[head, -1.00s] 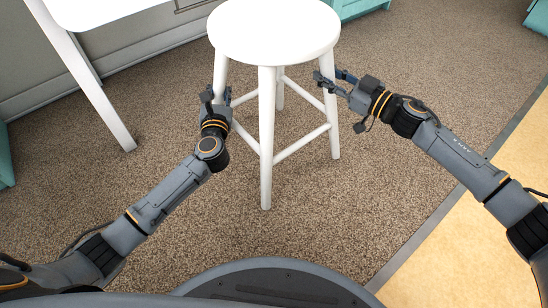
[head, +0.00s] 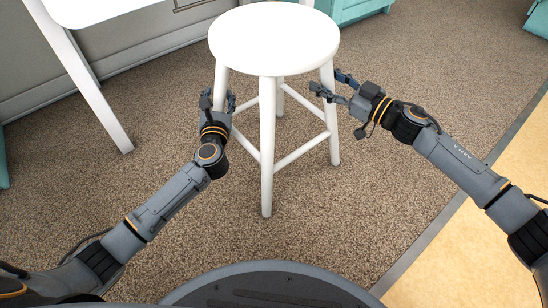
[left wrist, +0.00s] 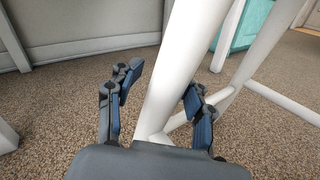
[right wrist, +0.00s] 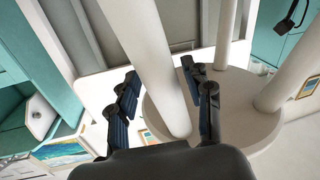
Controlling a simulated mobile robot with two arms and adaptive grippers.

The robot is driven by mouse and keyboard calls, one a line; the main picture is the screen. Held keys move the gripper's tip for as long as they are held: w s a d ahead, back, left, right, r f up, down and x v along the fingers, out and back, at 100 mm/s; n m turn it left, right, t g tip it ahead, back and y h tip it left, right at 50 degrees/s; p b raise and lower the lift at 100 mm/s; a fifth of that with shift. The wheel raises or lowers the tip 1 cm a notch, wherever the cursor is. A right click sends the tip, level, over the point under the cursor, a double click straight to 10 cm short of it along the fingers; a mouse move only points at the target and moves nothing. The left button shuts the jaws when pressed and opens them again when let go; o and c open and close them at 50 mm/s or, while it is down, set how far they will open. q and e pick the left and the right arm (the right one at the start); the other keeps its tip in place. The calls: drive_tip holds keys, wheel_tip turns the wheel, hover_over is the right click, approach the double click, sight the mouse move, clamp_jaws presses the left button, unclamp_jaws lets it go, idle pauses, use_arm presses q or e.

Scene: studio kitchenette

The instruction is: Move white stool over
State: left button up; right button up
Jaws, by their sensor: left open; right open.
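The white stool (head: 272,38) stands upright on the carpet ahead of me, with a round seat and splayed legs joined by rungs. My left gripper (head: 219,97) is at its left leg, below the seat. In the left wrist view that leg (left wrist: 180,70) passes between the open fingers, with gaps visible beside it. My right gripper (head: 333,86) is at the right leg, its fingers open on either side. In the right wrist view a white leg (right wrist: 148,60) runs between the open fingers, and the seat's underside (right wrist: 240,125) shows behind.
A white table (head: 85,75) stands at the left, its leg beside the stool. Grey and teal cabinets (head: 352,9) are behind. Brown carpet (head: 330,220) is clear around the stool, and yellowish flooring (head: 480,250) begins at the right.

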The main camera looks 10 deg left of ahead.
use_arm(q)
drive_tip(key=shift+s, duration=0.1)
use_arm(e)
drive_tip(key=shift+s, duration=0.1)
use_arm(q)
drive_tip(key=v, duration=1.1)
drive_tip(key=shift+s, duration=0.35)
use_arm(e)
drive_tip(key=v, duration=1.2)
drive_tip(key=shift+f, duration=0.1)
